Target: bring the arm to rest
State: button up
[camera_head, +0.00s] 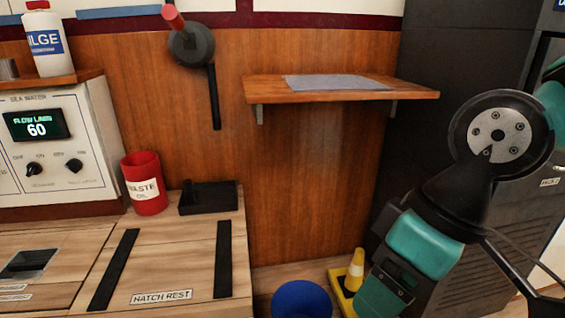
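My arm shows at the right of the head view, with its dark round joint and teal links in front of a dark cabinet. The links run down toward the lower edge of the view. My gripper is not in view, so its fingers and anything in them cannot be seen. I cannot tell from this one frame whether the arm is moving.
A wooden shelf (415,92) holds a grey sheet (335,83). A lever (214,95) hangs on the wall. A red waste oil can (146,185) and black tray (208,198) stand left. A blue bucket (301,300) and yellow cone (355,270) are low, near my arm.

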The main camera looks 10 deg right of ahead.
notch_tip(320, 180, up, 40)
jog(key=p, duration=3.7)
jog(key=shift+p, duration=0.4)
